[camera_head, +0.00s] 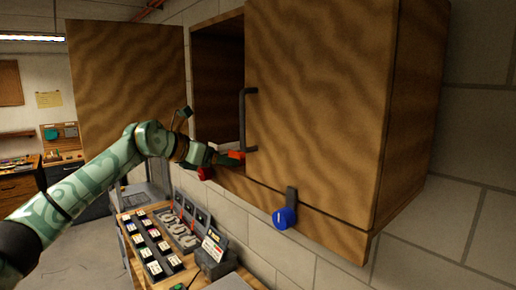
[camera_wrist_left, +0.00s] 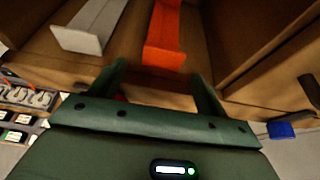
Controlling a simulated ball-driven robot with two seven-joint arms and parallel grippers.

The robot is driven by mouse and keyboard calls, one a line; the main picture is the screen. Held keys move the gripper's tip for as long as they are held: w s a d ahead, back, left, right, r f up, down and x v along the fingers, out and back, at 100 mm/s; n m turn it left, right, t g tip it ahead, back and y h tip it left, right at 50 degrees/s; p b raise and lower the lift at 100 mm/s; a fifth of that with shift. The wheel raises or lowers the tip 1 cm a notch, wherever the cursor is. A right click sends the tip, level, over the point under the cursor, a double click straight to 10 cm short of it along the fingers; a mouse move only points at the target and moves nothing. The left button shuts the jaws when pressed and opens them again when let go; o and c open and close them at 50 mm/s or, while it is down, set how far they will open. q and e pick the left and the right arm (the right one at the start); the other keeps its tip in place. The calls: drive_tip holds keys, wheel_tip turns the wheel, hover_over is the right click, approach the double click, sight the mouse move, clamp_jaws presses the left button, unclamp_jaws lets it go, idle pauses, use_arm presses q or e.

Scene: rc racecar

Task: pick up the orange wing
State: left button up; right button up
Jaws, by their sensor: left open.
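The orange wing (camera_wrist_left: 164,38) lies on the cabinet floor in the left wrist view, its near end close to my fingers. A small orange part of it (camera_head: 236,155) shows at the cabinet opening in the head view. My left gripper (camera_wrist_left: 158,72) is open, with one green finger on each side of the wing's near end. The fingers do not appear closed on it; whether they touch it is unclear. In the head view my left gripper (camera_head: 218,158) is at the cabinet's lower front edge. My right gripper is not in view.
A grey-white wing (camera_wrist_left: 90,25) lies left of the orange one. The cabinet's left door (camera_head: 125,95) is open; the right door (camera_head: 320,100) covers the other side. A blue object (camera_head: 284,217) hangs below it. A bench with battery trays (camera_head: 150,245) stands below.

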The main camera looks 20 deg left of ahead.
use_arm(q)
drive_tip(key=x, duration=0.2)
drive_tip(key=shift+w+d, duration=0.2)
drive_tip(key=shift+s+a, duration=0.15)
drive_tip(key=shift+s, duration=0.1)
drive_tip(key=c, duration=0.8)
drive_tip(key=shift+c, duration=1.2)
drive_tip(key=shift+w, duration=0.1)
